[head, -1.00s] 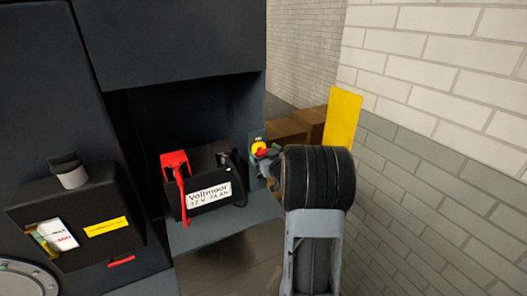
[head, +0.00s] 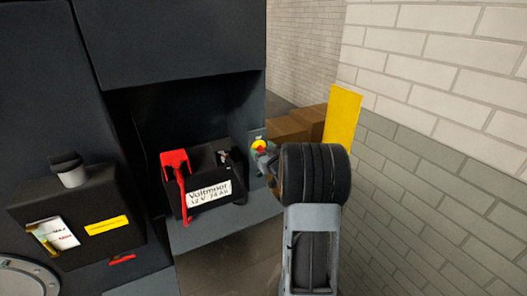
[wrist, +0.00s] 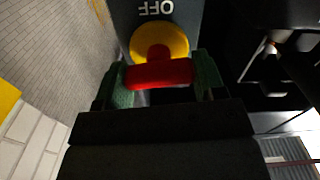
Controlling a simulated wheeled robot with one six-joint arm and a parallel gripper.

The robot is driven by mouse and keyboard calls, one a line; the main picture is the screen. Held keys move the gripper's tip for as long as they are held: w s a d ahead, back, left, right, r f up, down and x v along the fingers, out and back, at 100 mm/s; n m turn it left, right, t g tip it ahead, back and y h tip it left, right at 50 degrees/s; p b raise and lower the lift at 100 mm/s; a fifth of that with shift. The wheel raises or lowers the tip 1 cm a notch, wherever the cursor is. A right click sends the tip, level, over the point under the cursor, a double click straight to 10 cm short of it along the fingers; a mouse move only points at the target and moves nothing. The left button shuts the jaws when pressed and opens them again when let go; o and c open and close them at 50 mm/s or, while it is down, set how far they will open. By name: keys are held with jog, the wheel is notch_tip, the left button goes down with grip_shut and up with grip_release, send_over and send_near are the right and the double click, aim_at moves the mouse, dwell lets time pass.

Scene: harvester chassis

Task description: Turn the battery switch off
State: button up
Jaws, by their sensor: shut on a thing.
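The battery switch has a yellow round face (head: 258,146) on a dark plate to the right of the battery. In the wrist view its yellow disc (wrist: 160,40) shows below the word OFF, which appears upside down. Its red handle (wrist: 158,74) lies crosswise in that picture. My gripper (head: 266,160) is at the switch, and its green-padded fingers (wrist: 160,82) are on either side of the red handle, shut on it. In the head view the gripper and wrist hide most of the handle.
The black battery (head: 220,165) with a white label stands on a grey shelf (head: 225,225) left of the switch, with a red cable clamp (head: 174,160) on it. A yellow panel (head: 342,118) and brown boxes (head: 288,130) are behind my wrist. A brick wall is at right.

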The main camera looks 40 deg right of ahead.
jog(key=shift+f+m, duration=0.1)
jog(key=shift+m, duration=0.2)
jog(key=shift+c, duration=0.2)
jog(key=shift+m+b, duration=0.4)
jog(key=shift+m, duration=0.2)
jog(key=o, duration=0.9)
jog(key=shift+s, duration=0.1)
jog(key=s, duration=0.4)
jog(key=s+a+b, duration=0.1)
jog(key=s, duration=0.8)
jog(key=shift+s+a, duration=0.25)
jog(key=shift+a, duration=0.15)
